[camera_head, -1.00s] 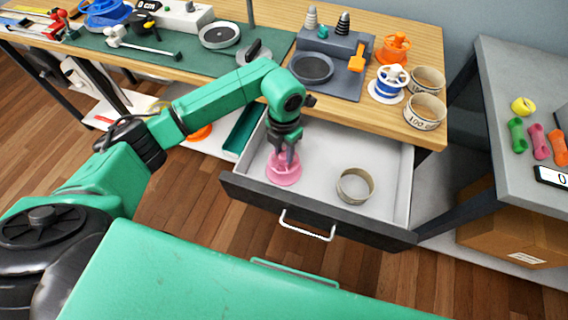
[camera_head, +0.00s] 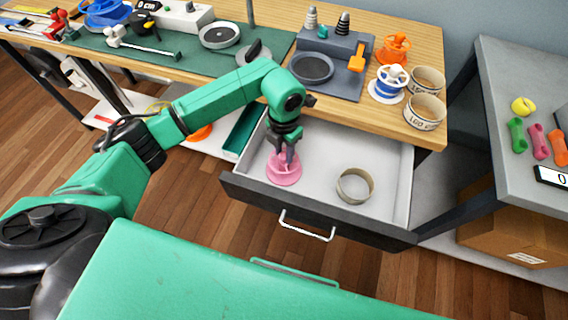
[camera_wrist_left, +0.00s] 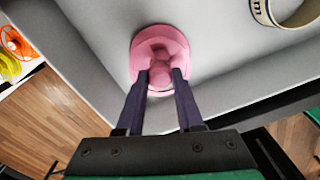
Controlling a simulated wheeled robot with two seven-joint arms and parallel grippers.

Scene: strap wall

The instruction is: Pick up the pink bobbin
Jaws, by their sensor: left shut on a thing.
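The pink bobbin (camera_head: 284,173) is in the left part of the open drawer (camera_head: 321,158), upright as far as I can tell. My left gripper (camera_head: 287,160) reaches down over it from above, with its fingers shut on the bobbin's upper part. In the left wrist view the bobbin (camera_wrist_left: 160,57) shows its round flange, and the two dark fingers (camera_wrist_left: 162,78) close on its middle. I cannot tell whether the bobbin touches the drawer floor. My right gripper is not in view.
A beige ring (camera_head: 355,186) lies in the drawer to the right of the bobbin. The drawer's front wall with its handle (camera_head: 307,229) is near, and the wooden bench top (camera_head: 420,50) overhangs behind. Orange and blue-white bobbins and two rings stand on the bench.

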